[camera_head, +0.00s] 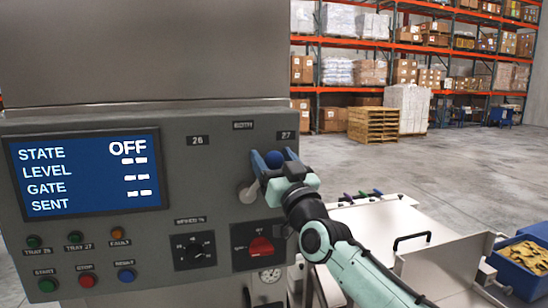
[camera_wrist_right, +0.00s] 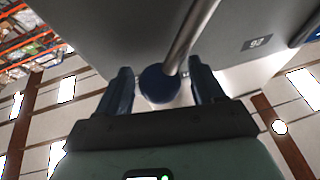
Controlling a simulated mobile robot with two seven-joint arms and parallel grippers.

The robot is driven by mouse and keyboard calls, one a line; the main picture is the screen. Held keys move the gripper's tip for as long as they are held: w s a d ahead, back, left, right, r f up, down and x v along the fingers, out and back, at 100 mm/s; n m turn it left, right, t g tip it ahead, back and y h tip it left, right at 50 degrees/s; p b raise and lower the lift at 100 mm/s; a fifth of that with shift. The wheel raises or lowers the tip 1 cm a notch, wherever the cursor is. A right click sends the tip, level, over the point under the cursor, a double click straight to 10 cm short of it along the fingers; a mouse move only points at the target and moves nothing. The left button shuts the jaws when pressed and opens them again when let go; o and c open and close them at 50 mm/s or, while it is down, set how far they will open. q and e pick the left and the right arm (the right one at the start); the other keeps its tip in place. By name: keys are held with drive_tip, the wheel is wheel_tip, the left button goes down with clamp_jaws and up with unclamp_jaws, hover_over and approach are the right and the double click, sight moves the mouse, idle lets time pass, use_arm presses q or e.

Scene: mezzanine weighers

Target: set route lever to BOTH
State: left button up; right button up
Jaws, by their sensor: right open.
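The route lever's blue ball knob (camera_head: 275,158) is on the grey control panel, up and to the right of its round pivot (camera_head: 249,192). The lever leans towards the plate marked 27 (camera_head: 287,135); a plate marked 26 (camera_head: 197,140) is to the left, and a small plate between them (camera_head: 242,125) is too blurred to read surely. My right gripper (camera_head: 268,160) is open with its fingers around the knob. In the right wrist view the knob (camera_wrist_right: 158,86) and its metal rod (camera_wrist_right: 190,35) show between the two fingers, with small gaps. My left gripper is out of view.
The panel's screen (camera_head: 86,172) reads STATE OFF. Below are coloured buttons (camera_head: 87,280), a black knob (camera_head: 194,250) and a red rotary switch (camera_head: 261,247), close under my right arm. A metal hopper (camera_head: 455,265) and a blue crate (camera_head: 518,275) stand to the right.

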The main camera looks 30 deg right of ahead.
clamp_jaws()
